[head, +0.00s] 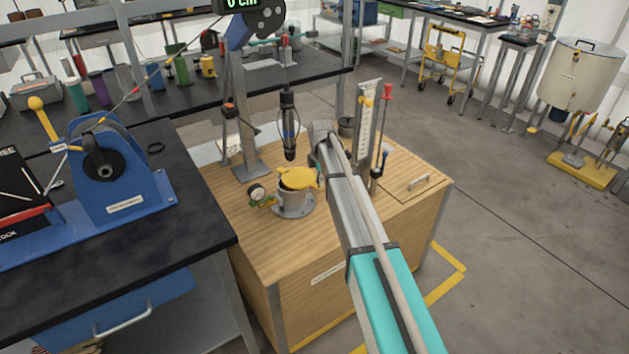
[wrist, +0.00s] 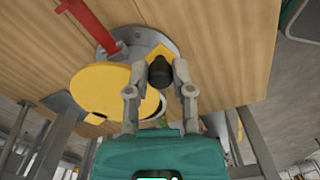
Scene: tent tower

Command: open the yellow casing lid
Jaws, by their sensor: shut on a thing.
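The yellow casing lid (head: 297,178) sits over a short grey cylindrical casing (head: 292,200) on the wooden cabinet top. In the wrist view the lid (wrist: 102,90) is a broad yellow disc left of my fingers, with a dark gap by its right edge. My gripper (wrist: 160,66) is shut on a black knob (wrist: 160,75), one finger on each side. The knob stands by a yellow piece (wrist: 160,52) over the round grey flange (wrist: 128,40). Whether the knob joins the lid is not clear. In the head view my arm hides most of the gripper.
A round gauge (head: 257,193) sits left of the casing. A dark hanging cylinder (head: 289,125) is just behind it. A scale post (head: 366,135) and red-topped rod (head: 383,130) stand right of my arm. A blue machine (head: 115,165) occupies the left bench.

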